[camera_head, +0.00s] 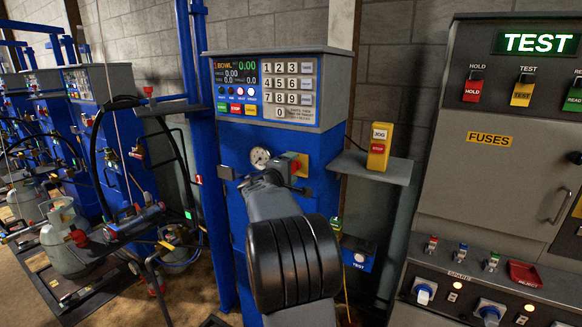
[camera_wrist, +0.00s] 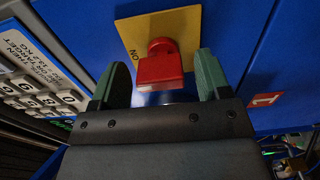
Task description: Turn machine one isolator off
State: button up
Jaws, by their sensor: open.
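The isolator is a red knob (camera_wrist: 158,62) on a yellow plate (camera_wrist: 128,33) marked ON, fixed to the blue machine front. In the wrist view my gripper (camera_wrist: 160,82) is open, with one green finger on each side of the knob. The fingertips are around its lower part, with gaps showing at both sides. In the head view my arm and gripper (camera_head: 290,172) cover most of the isolator; only part of the yellow plate (camera_head: 303,163) shows. A red label with a 1 (camera_wrist: 265,99) is on the blue panel to the right.
Above the isolator is a grey keypad and display box (camera_head: 265,90). A pressure gauge (camera_head: 260,157) is just left of my gripper. A shelf (camera_head: 372,168) with a yellow control box (camera_head: 379,147) juts out at right. A grey TEST cabinet (camera_head: 500,180) stands further right.

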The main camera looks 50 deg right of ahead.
jog(key=shift+d, duration=0.25)
jog(key=c, duration=0.9)
